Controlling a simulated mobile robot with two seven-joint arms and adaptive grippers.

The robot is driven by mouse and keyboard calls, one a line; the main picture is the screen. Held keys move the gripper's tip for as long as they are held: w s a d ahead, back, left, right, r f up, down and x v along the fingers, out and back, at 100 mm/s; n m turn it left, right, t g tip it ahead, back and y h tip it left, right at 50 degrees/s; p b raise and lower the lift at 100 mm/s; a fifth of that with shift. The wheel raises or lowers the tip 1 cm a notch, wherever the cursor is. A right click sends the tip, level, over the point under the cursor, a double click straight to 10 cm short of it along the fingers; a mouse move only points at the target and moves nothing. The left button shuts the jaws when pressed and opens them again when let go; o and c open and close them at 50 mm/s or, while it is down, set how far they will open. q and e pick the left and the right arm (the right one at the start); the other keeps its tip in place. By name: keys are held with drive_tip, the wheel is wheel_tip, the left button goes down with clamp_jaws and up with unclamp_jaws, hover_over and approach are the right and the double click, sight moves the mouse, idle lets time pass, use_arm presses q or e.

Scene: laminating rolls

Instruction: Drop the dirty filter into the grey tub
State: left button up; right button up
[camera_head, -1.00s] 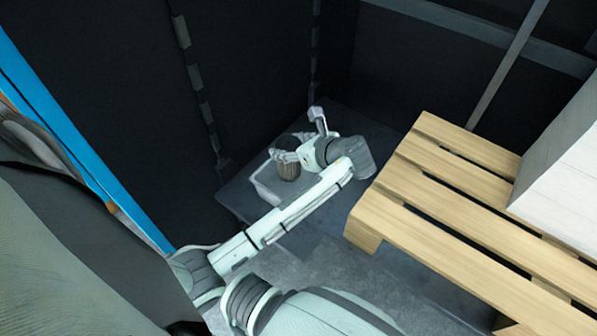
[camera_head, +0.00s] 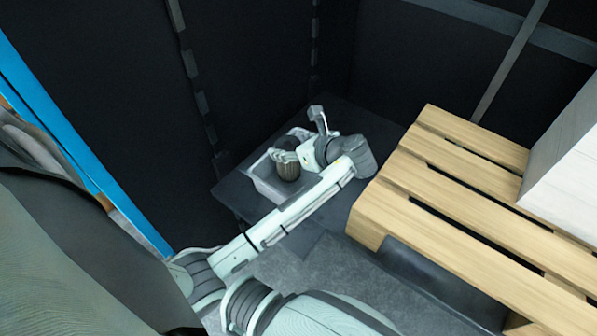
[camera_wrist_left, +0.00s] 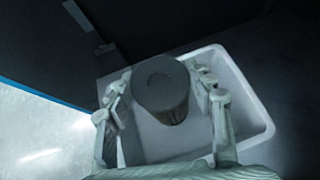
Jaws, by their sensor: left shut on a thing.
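The dirty filter (camera_head: 288,171) is a dark, pleated brownish cylinder. My left gripper (camera_head: 287,158) is shut on it, with the fingers at its upper part. In the left wrist view the filter (camera_wrist_left: 161,90) sits between the two fingers (camera_wrist_left: 165,100), its round grey top facing the camera. The grey tub (camera_head: 262,185) is a light, open box on a dark surface. The filter appears over the tub's opening; its lower end is partly hidden, so I cannot tell its height. In the left wrist view the tub's rim (camera_wrist_left: 262,105) shows around the filter. My right gripper is not in view.
A wooden pallet (camera_head: 440,190) lies on the right with a white box (camera_head: 570,160) on it. Dark walls (camera_head: 270,60) stand close behind the tub. A blue upright edge (camera_head: 75,145) is on the left. Grey floor (camera_head: 330,270) shows in front.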

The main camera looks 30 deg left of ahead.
use_arm(q)
drive_tip(key=o, duration=1.6)
drive_tip(key=v, duration=1.2)
